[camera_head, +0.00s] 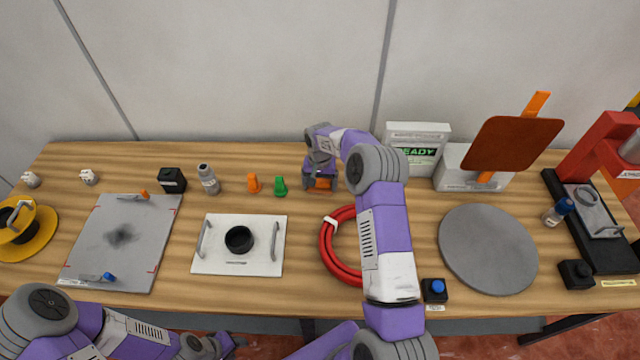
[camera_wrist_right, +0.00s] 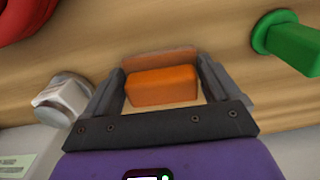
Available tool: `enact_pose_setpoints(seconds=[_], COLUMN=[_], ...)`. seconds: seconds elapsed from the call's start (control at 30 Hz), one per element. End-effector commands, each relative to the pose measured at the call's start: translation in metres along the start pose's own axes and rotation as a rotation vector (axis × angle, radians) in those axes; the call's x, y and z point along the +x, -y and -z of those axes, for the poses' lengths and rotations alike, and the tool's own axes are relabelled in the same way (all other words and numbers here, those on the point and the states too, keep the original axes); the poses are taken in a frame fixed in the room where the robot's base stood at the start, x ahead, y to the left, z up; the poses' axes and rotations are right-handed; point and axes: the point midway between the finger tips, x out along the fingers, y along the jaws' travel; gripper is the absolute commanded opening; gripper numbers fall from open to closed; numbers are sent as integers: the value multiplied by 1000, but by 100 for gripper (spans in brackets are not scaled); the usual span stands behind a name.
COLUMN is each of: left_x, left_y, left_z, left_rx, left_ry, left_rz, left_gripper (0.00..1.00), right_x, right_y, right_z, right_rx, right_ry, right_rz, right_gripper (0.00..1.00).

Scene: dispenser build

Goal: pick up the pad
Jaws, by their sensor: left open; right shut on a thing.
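An orange block (camera_wrist_right: 162,86), apparently the pad, sits between the dark fingers of my right gripper (camera_wrist_right: 160,88) in the right wrist view. The gripper is shut on it, with a finger at each side. In the head view my right gripper (camera_head: 320,182) is low over the back middle of the table, and a bit of the orange block shows there. I cannot tell whether the block touches the table. My left gripper (camera_head: 230,343) is at the bottom edge of the head view, open and away from the block.
A green peg (camera_head: 280,186) and an orange peg (camera_head: 254,183) stand left of my right gripper. A red hose coil (camera_head: 330,260) lies in front, partly behind my right arm. A white plate (camera_head: 212,262) with a black cup and a grey disc (camera_head: 487,248) flank it.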

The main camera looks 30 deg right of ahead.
Motion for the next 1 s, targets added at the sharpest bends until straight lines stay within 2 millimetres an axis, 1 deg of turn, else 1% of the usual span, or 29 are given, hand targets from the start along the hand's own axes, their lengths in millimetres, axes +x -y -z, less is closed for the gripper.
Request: enact_pose_setpoints(seconds=[0.07, 0.17, 0.27, 0.4, 0.5, 0.6, 0.73, 1.0], left_x=[0, -1, -3, -7, -9, -11, -12, -11], left_y=[0, 0, -1, -3, -3, -4, -4, -4], left_z=[0, 0, 0, 0, 0, 0, 0, 0], left_rx=[0, 0, 0, 0, 0, 0, 0, 0], left_ry=[0, 0, 0, 0, 0, 0, 0, 0], left_rz=[0, 0, 0, 0, 0, 0, 0, 0], left_gripper=[43, 43, 43, 43, 43, 43, 43, 43], right_x=[-1, -10, -27, -57, -76, -89, -99, -101], right_y=[0, 0, 0, 0, 0, 0, 0, 0], right_z=[0, 1, 1, 1, 1, 1, 0, 0], right_rx=[0, 0, 0, 1, 0, 0, 0, 0], right_ry=[-1, -3, -4, -5, -5, -3, -1, 0], right_rz=[0, 1, 1, 2, 1, 1, 0, 0], right_gripper=[59, 59, 59, 59, 59, 59, 59, 59])
